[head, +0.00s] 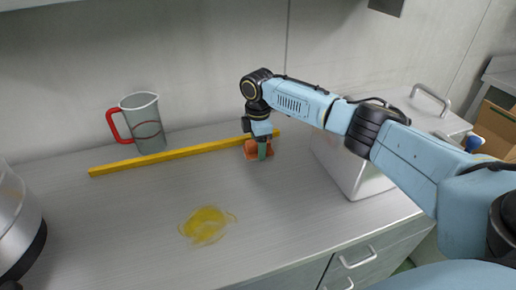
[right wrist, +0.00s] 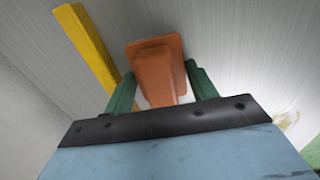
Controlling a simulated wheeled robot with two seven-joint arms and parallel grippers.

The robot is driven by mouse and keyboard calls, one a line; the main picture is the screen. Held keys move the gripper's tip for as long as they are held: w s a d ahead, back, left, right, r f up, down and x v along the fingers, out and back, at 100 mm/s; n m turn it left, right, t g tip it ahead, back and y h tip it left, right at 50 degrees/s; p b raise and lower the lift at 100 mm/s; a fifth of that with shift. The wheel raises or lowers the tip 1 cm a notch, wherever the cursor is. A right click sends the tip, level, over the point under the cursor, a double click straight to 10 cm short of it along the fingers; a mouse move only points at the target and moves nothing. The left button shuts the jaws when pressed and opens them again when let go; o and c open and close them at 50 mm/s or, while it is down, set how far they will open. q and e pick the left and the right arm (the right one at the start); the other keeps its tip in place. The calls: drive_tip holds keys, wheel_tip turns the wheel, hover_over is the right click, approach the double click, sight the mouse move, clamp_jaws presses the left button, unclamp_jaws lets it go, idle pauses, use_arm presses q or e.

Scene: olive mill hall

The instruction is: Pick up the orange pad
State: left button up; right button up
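The orange pad (head: 250,151) lies on the grey counter, just in front of the yellow bar. It also shows in the right wrist view (right wrist: 154,60), with a flat base and a raised grip ridge. My right gripper (head: 264,152) points down over the pad and hides part of it in the head view. In the right wrist view its green fingers (right wrist: 160,72) stand on either side of the ridge, with visible gaps, so it is open around the ridge. My left gripper is not in view.
A yellow bar (head: 170,155) lies along the back of the counter. A jug with a red handle (head: 146,120) stands behind it. A yellow smear (head: 205,225) is in front. A metal vessel (head: 14,220) is at left, a pale box (head: 348,165) at right.

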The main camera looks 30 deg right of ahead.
drive_tip(key=c, duration=0.5)
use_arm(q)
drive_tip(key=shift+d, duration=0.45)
use_arm(e)
drive_tip(key=shift+o, duration=0.2)
drive_tip(key=shift+r, duration=0.15)
